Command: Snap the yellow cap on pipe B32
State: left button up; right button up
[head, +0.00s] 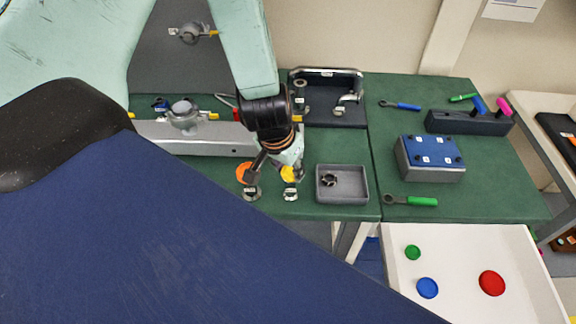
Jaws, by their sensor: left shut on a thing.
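My left gripper (277,170) reaches down to the front edge of the green bench and is shut on the yellow cap (288,174). The cap is right above a short grey pipe stub with a white label (290,194); I cannot tell whether they touch, and the label is too small to read. To the left, an orange cap (242,172) is at the top of another labelled pipe stub (252,193), partly behind a gripper finger. My right gripper is not in view.
A grey tray (319,198) holding a dark ring stands just right of the pipes. A long grey beam (190,150) lies behind on the left. A blue-topped block (430,158), a green-handled wrench (412,201) and a white panel with coloured discs (455,245) are farther right.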

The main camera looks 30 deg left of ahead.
pick_arm(q)
jog(key=shift+s+f, duration=0.15)
jog(key=shift+f, duration=0.05)
jog(key=shift+f+b, duration=0.25)
jog(key=shift+b, duration=0.1)
jog(key=o, duration=0.7)
jog(key=shift+r, duration=0.1)
jog(key=shift+o, duration=0.5)
jog(key=v, duration=1.2)
